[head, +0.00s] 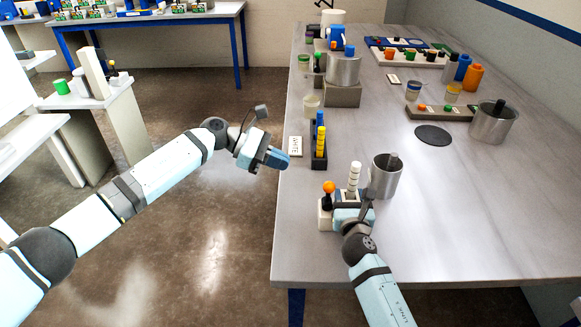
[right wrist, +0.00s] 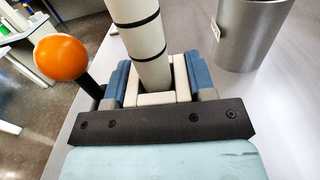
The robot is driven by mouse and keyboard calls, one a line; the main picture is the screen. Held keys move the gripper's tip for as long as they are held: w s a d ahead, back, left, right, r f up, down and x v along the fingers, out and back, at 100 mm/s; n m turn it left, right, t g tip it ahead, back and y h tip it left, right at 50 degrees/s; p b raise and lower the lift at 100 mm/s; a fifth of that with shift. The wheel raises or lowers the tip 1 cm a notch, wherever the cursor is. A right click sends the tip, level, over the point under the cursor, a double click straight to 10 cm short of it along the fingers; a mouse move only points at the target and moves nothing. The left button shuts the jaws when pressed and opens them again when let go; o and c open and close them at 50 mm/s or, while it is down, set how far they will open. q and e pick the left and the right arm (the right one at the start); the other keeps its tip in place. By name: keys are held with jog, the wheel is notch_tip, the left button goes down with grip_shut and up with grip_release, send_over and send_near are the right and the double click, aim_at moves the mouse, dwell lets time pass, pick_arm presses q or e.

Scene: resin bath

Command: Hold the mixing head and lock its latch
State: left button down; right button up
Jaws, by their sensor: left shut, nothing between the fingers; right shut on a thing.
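The mixing head (head: 354,178) is a white upright cylinder with dark rings near the front edge of the table. It rises large in the right wrist view (right wrist: 138,35). The latch lever (head: 329,188) has an orange ball on a dark stem, left of the cylinder; the ball also shows in the right wrist view (right wrist: 61,57). The stem stands roughly upright. My right gripper (head: 351,214) is shut on the mixing head's pale lower part, with a blue finger on each side. My left gripper (head: 276,159) is shut and empty, off the table's left edge, apart from the lever.
A metal cup (head: 385,177) stands close right of the mixing head. A dark rack with yellow and blue pieces (head: 320,145) and a labelled card (head: 295,146) lie behind it. A larger metal pot (head: 493,124) stands far right. The table's front right is clear.

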dwell(0.3)
jog(key=o, duration=1.2)
jog(key=shift+o, duration=0.2)
